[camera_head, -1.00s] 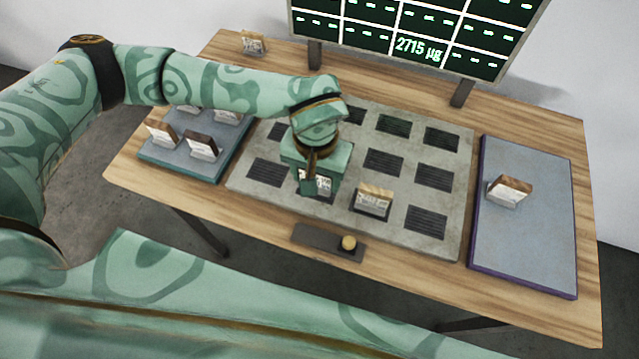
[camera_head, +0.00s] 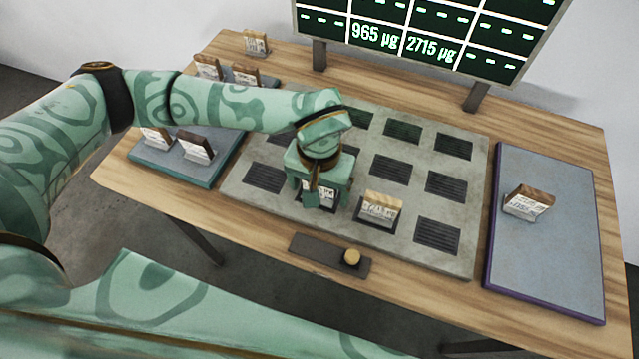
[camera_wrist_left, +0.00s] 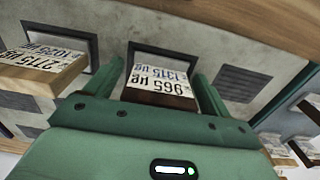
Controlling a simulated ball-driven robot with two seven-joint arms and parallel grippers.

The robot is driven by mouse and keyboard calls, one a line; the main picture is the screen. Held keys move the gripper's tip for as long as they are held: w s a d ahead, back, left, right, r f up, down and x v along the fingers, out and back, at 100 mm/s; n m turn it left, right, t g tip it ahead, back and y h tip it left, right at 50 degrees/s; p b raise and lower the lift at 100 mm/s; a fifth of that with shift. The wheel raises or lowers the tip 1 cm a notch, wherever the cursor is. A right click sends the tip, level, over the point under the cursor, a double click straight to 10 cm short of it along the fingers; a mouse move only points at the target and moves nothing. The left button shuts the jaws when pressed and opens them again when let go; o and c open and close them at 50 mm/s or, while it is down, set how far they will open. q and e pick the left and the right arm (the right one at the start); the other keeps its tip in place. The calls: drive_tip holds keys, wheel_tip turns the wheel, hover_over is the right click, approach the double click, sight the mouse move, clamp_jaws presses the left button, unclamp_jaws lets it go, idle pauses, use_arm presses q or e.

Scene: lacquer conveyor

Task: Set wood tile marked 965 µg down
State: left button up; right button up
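The wood tile marked 965 µg (camera_wrist_left: 160,85) stands on a dark pad of the grey slab (camera_head: 235,197), front row. It has a dark wooden edge and a white face that also reads 1375 µg. In the head view the tile (camera_head: 322,194) is partly hidden by my gripper. My left gripper (camera_head: 319,199) is around it, with its fingers open on either side. In the left wrist view the gripper (camera_wrist_left: 160,95) shows narrow gaps between fingers and tile. My right gripper is not in view.
A tile marked 2715 µg (camera_head: 380,209) stands on the pad to the right. The board (camera_head: 420,40) reads 965 µg and 2715 µg. Several tiles stand on the left blue tray (camera_head: 180,172), one on the right tray (camera_head: 550,260).

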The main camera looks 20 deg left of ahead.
use_arm(q)
drive_tip(key=shift+r, duration=0.1)
drive_tip(key=shift+r, duration=0.3)
wheel_tip(320, 180, up, 12)
drive_tip(key=p, duration=0.3)
drive_tip(key=shift+f, duration=0.15)
drive_tip(key=shift+f, duration=0.1)
